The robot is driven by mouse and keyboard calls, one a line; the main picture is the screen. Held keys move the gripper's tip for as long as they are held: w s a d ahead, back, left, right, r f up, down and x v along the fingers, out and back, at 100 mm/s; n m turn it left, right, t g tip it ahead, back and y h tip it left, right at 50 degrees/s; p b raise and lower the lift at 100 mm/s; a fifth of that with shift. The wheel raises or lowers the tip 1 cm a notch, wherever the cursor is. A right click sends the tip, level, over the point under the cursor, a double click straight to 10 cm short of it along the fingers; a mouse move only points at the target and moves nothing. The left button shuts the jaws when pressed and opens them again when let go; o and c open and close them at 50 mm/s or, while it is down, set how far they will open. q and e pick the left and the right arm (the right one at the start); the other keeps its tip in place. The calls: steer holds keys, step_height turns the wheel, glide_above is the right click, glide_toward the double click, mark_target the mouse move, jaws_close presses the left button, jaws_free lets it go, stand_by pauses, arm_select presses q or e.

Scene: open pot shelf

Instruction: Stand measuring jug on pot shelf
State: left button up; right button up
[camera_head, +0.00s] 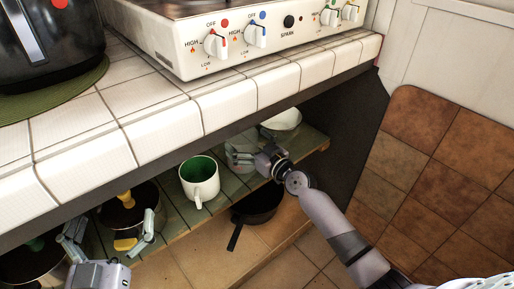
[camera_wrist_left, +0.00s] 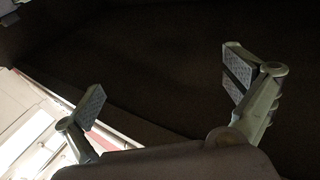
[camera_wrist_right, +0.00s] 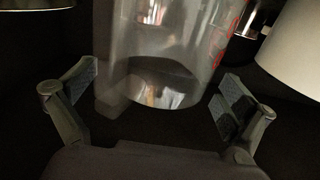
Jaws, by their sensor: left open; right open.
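The measuring jug (camera_wrist_right: 165,45) is clear with red markings. In the right wrist view it stands ahead of and between the spread fingers of my right gripper (camera_wrist_right: 158,92), which is open. A gap shows between the jug's sides and the fingers. In the head view the jug (camera_head: 213,154) is faint, on the slatted pot shelf (camera_head: 234,183) under the counter, right beside my right gripper (camera_head: 238,155). My left gripper (camera_head: 112,232) is open and empty in front of the shelf's left part. The left wrist view shows its open fingers (camera_wrist_left: 160,85) against a dark surface.
A white mug with green inside (camera_head: 199,178) stands left of the jug; a pale bowl (camera_head: 282,122) is behind it to the right. Pots with yellow parts (camera_head: 125,218) are at left. A dark pan (camera_head: 258,206) sits lower. The tiled counter edge (camera_head: 163,130) overhangs.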

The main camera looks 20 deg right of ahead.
mark_target(252, 145)
steer(key=v, duration=0.4)
steer(key=shift+s+d+p, duration=0.15)
steer(key=shift+s+p, duration=0.2)
arm_select(q)
steer(key=f+g, duration=0.2)
steer(key=f, duration=0.1)
steer(key=f+y, duration=0.1)
steer(key=shift+a+f+g, duration=0.35)
steer(key=shift+g, duration=0.05)
arm_select(e)
steer(key=s+a+r+h, duration=0.1)
steer(key=s+a+r, duration=0.2)
steer(key=s, duration=0.7)
steer(key=s+a+r+m+h, duration=0.1)
steer(key=s+a+r, duration=0.2)
steer(key=s, duration=0.7)
steer(key=shift+a+r, duration=0.2)
steer(key=shift+a, duration=0.4)
